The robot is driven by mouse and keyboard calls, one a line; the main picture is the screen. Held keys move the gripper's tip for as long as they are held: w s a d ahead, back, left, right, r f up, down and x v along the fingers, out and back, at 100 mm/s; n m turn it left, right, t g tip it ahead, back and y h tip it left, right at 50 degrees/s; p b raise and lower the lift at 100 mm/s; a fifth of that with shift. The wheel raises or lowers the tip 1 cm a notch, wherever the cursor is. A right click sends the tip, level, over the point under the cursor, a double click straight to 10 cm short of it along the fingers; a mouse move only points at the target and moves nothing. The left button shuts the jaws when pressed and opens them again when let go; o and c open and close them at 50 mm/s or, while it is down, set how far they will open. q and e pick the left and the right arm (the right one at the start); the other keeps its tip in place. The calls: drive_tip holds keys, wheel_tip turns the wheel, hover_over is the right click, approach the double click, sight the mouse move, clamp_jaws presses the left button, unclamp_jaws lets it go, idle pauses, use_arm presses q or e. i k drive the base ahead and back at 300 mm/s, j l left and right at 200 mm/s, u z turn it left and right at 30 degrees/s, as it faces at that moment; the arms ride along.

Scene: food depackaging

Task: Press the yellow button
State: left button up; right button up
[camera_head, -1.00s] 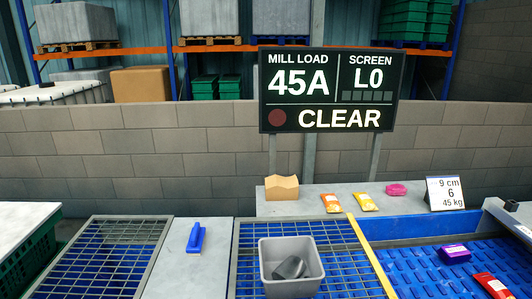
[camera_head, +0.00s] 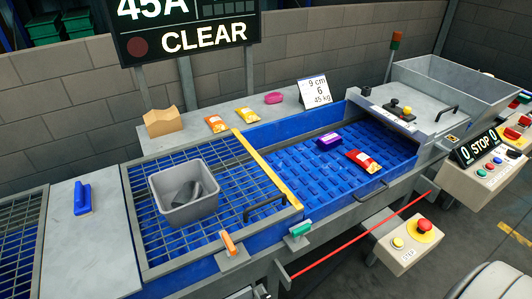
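A small yellow button (camera_head: 398,242) sits on a pale control box (camera_head: 408,256) at the lower right, below the front edge of the blue belt. A red mushroom button (camera_head: 425,225) on a yellow disc is beside it on the same box. Neither of my grippers can be made out in the head view, and nothing is seen touching the yellow button.
A grey bin (camera_head: 183,208) with a dark object stands on the grid. A red cord (camera_head: 350,240) runs along the front. A larger control panel (camera_head: 484,180) with several buttons is at right.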

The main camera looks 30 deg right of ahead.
sight(398, 242)
drive_tip(key=z, duration=2.1)
